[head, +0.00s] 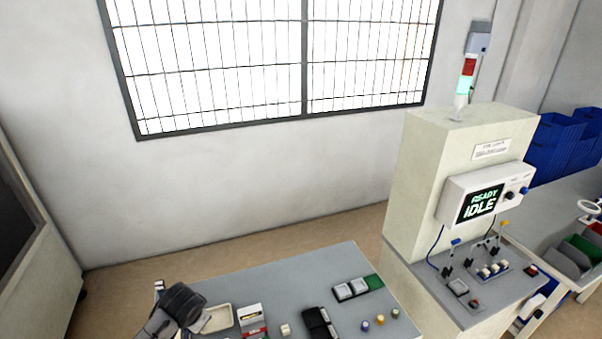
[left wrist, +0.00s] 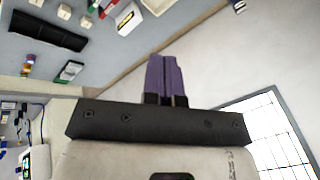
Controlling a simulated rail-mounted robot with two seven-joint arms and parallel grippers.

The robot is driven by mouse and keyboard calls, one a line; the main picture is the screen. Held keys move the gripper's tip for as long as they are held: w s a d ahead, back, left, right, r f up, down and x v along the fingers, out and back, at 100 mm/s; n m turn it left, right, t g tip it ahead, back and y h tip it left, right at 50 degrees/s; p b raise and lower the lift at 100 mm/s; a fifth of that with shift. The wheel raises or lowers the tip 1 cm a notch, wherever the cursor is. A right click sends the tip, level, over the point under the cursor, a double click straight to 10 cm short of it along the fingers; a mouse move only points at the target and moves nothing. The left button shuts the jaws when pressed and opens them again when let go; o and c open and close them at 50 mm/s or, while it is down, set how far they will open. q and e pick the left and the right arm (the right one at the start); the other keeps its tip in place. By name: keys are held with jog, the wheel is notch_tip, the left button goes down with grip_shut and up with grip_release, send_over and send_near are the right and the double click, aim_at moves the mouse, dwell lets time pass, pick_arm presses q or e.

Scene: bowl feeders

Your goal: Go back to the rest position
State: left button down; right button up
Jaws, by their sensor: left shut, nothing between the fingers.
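My left gripper shows in the left wrist view (left wrist: 167,76) with its two purple fingers together, shut and empty. The fingers are clear of any object and point past the table edge toward the pale wall. In the head view a dark part of my left arm (head: 183,303) is at the lower left, over the left end of the grey table (head: 290,270). The fingers cannot be made out there. My right gripper is in neither view.
The table holds a cream tray (head: 218,319), a white-and-red box (head: 250,315), a black holder (head: 318,323) and several small pegs. At right stands a cream machine (head: 425,165) whose screen (head: 480,203) reads READY IDLE. Blue bins (head: 560,145) are behind it.

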pick_arm(q)
jog(key=s+d+r+m+t, duration=0.1)
jog(key=s+d+r+t, duration=0.15)
jog(key=d+r, duration=0.5)
jog(key=s+d+r+n+t+h+p, duration=0.1)
jog(key=s+d+r+t+h+p, duration=0.15)
jog(key=s+r, duration=0.55)
jog(key=s+a+f+n+g+p, duration=0.1)
jog(key=s+f, duration=0.5)
jog(key=s, duration=0.9)
jog(key=s+f+n+g+p, duration=0.2)
jog(key=s+f+g+p, duration=0.2)
jog(key=s, duration=1.1)
notch_tip(320, 180, down, 3)
jog(key=shift+a+r+g+p, duration=0.15)
jog(key=shift+a+g+p, duration=0.15)
jog(key=shift+a+p, duration=0.1)
